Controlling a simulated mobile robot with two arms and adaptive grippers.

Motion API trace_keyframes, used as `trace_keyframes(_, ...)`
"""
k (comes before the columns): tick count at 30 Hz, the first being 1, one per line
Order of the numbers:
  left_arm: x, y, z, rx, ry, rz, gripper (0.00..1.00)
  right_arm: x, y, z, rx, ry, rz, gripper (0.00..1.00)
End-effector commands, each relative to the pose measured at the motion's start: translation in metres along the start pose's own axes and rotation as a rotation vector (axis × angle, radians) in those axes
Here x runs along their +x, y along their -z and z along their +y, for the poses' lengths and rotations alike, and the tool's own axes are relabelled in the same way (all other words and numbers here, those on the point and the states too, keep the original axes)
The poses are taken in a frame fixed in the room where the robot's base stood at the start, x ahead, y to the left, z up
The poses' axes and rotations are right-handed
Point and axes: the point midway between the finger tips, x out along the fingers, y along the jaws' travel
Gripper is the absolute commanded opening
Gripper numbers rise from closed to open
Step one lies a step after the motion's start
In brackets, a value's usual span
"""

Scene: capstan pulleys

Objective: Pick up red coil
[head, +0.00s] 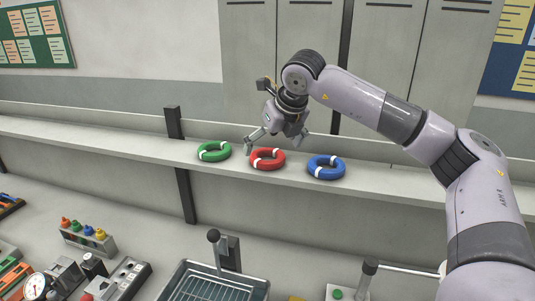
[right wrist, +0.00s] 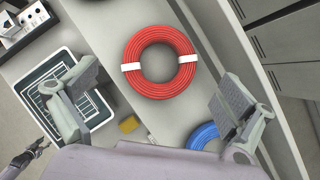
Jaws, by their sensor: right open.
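The red coil (head: 267,158) is a ring with white bands. It lies flat on the narrow shelf between a green coil and a blue coil. It also shows whole in the right wrist view (right wrist: 160,88), ahead of the fingers and between their lines. My right gripper (head: 274,142) is open and empty above and just behind the red coil, with its fingers spread to either side. The fingers look apart from the coil.
The green coil (head: 213,151) lies left of the red one and the blue coil (head: 326,167) lies close on its right. The shelf (head: 100,138) is bare farther left. Lockers (head: 245,60) stand behind. A wire basket (head: 215,284) and a lever (head: 215,250) stand in front below.

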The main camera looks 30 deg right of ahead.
Motion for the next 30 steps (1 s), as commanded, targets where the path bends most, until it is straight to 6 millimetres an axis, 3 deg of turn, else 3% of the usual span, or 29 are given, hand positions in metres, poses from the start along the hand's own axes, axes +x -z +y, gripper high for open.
trace_keyframes(1,-0.013,0.001,0.0,0.0,0.0,-0.001,0.4,0.003,-0.001,-0.001,0.0,0.002,0.005,0.99)
trace_keyframes(6,-0.019,-0.001,0.0,0.0,-0.001,-0.004,0.4,0.026,0.0,-0.001,0.001,0.001,0.002,0.99)
trace_keyframes(15,-0.018,-0.003,0.001,0.0,-0.002,-0.007,0.4,0.032,0.001,-0.001,0.0,-0.001,-0.001,0.98)
trace_keyframes(30,-0.018,-0.004,0.002,0.0,-0.003,-0.01,0.4,0.032,0.001,-0.001,0.0,0.0,-0.001,0.65)
